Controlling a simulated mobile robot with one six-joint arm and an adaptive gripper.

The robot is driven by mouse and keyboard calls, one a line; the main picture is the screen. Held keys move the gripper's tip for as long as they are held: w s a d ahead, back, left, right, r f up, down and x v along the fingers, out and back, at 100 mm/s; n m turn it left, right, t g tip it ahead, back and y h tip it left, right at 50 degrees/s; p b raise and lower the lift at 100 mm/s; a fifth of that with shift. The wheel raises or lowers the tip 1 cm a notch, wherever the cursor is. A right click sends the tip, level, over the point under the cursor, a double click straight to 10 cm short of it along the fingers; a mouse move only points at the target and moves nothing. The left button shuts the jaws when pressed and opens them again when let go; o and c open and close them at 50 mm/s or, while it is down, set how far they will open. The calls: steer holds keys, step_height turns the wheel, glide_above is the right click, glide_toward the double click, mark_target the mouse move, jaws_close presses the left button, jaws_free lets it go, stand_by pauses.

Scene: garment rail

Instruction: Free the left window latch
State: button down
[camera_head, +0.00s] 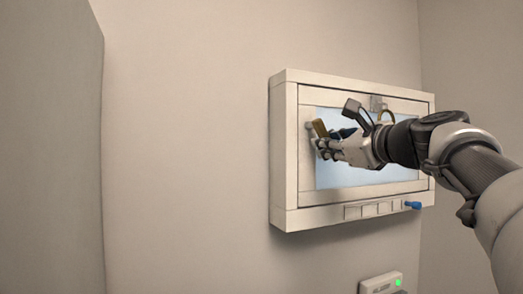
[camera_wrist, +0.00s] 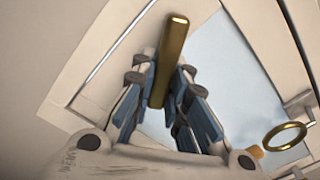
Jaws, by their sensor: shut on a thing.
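The window (camera_head: 290,215) is a pale framed box on the wall with a light blue pane. The left latch (camera_head: 319,128) is a brass bar at the left side of its inner frame, leaning a little from upright. In the wrist view the brass latch (camera_wrist: 174,55) runs between the two blue-padded fingers of my gripper (camera_wrist: 161,80). My gripper (camera_head: 319,144) reaches across the pane from the right and is shut on the latch.
A brass ring (camera_wrist: 285,136) hangs on the frame; it also shows behind my wrist in the head view (camera_head: 388,115). A blue knob (camera_head: 412,205) sits at the lower right ledge. The wall at left is clear.

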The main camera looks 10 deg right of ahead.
steer(key=n, duration=0.2)
steer(key=d+r+n, duration=0.1)
steer(key=r+n, duration=0.1)
steer(key=n, duration=0.1)
steer(key=shift+w+d+n, duration=0.15)
steer(key=shift+d+n, duration=0.15)
steer(key=shift+d, duration=0.1)
steer(key=shift+w+d+r+n, duration=0.1)
steer(key=shift+r+n, duration=0.3)
steer(key=shift+n, duration=0.65)
steer(key=shift+s+d+r+n, duration=0.1)
steer(key=shift+r+n, duration=0.35)
steer(key=shift+n, duration=0.55)
steer(key=shift+w+d+r+n, duration=0.1)
steer(key=shift+r+n, duration=0.3)
steer(key=shift+n, duration=0.65)
steer(key=c, duration=1.6)
jaws_free()
steer(key=shift+o, duration=0.2)
steer(key=s+d, duration=0.2)
steer(key=s, duration=1)
steer(key=shift+d, duration=0.15)
